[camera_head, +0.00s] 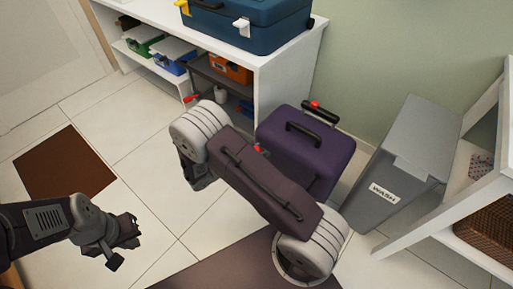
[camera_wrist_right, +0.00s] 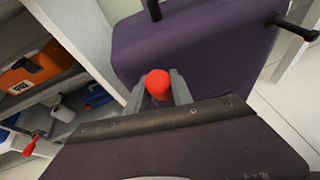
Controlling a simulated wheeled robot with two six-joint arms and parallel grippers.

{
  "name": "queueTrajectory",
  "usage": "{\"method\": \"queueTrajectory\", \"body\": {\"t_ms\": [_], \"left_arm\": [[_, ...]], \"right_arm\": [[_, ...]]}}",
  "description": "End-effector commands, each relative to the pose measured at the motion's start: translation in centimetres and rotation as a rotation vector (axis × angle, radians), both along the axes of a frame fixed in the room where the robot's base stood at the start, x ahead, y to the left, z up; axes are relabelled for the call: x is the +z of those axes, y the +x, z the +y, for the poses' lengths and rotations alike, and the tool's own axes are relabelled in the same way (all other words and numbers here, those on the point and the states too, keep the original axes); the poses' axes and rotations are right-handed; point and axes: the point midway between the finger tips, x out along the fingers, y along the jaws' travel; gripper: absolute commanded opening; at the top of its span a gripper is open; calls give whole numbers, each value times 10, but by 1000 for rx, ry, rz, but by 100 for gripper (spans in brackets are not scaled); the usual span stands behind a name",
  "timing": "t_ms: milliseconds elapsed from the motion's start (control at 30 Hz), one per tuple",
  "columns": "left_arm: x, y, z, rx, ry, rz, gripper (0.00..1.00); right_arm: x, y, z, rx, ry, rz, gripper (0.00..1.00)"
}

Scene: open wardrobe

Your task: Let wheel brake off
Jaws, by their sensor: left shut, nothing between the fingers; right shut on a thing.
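A purple suitcase (camera_head: 318,150) with black handles stands on the floor in the head view; its side also fills much of the right wrist view (camera_wrist_right: 205,45). A red knob (camera_wrist_right: 158,84) sits at the suitcase's near side, and a bit of it shows past my arm in the head view (camera_head: 258,148). My right gripper (camera_wrist_right: 158,90) is shut on the red knob, one grey finger on each side. The head view hides this gripper behind my right arm. My left gripper (camera_head: 128,240) is shut and empty, above the floor at the lower left.
A white shelf unit (camera_head: 285,85) holds a blue case (camera_head: 245,25) and several small bins. A grey hamper (camera_head: 410,150) marked "WASH" stands right of the suitcase, beside a white rack (camera_head: 440,225). A brown mat (camera_head: 65,175) lies on the tiles.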

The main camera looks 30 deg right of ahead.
Motion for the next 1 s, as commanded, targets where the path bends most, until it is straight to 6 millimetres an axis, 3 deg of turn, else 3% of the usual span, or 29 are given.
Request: {"method": "queueTrajectory", "body": {"t_ms": [167,200,267,633,1000], "left_arm": [[-1,0,0,0,0,0,0],[-1,0,0,0,0,0,0],[-1,0,0,0,0,0,0],[5,0,0,0,0,0,0],[38,0,0,0,0,0,0]], "right_arm": [[0,0,0,0,-3,3,0],[0,0,0,0,-3,3,33],[0,0,0,0,-4,2,49],[5,-1,6,4,-2,0,49],[33,-17,73,4,-3,0,49]]}}
